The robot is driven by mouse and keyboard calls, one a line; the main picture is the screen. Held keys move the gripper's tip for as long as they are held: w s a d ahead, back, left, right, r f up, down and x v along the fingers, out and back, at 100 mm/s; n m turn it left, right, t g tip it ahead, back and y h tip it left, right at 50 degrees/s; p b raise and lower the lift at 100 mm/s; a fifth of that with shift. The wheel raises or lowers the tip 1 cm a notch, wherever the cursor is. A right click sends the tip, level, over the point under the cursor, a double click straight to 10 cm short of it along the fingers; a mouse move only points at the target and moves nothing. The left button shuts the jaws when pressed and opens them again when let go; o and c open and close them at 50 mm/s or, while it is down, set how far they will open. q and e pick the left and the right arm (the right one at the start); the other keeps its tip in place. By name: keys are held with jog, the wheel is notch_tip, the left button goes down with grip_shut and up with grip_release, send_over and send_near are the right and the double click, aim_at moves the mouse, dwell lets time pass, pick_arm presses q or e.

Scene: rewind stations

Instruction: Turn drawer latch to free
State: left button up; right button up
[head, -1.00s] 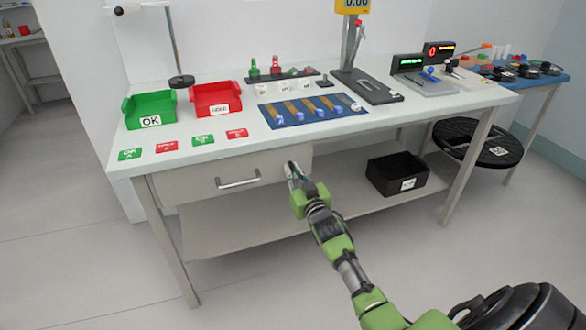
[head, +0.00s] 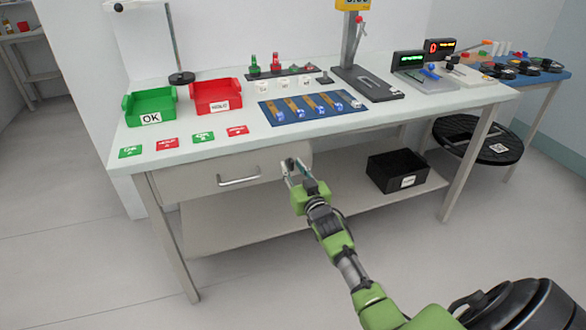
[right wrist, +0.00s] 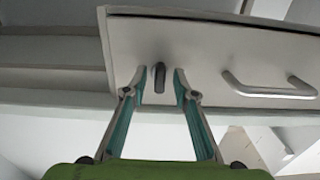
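The drawer (head: 200,183) under the workbench looks shut in the head view, with a silver bar handle (head: 238,182). In the right wrist view the drawer front (right wrist: 215,50) carries a small dark latch (right wrist: 159,77), which stands upright in that picture, left of the handle (right wrist: 270,90). My right gripper (head: 293,165) is at the drawer's right end. In the right wrist view my right gripper (right wrist: 159,75) is open, one finger each side of the latch, with gaps showing. In the head view the fingers mostly hide the latch. My left gripper is not in view.
A black bin (head: 398,172) stands on the lower shelf (head: 250,225), right of my right gripper. The bench top (head: 240,135) above holds green (head: 150,107) and red (head: 216,97) trays and a blue mat (head: 290,120). A round black stool (head: 490,150) stands at the right.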

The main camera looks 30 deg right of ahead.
jog(key=v, duration=1.2)
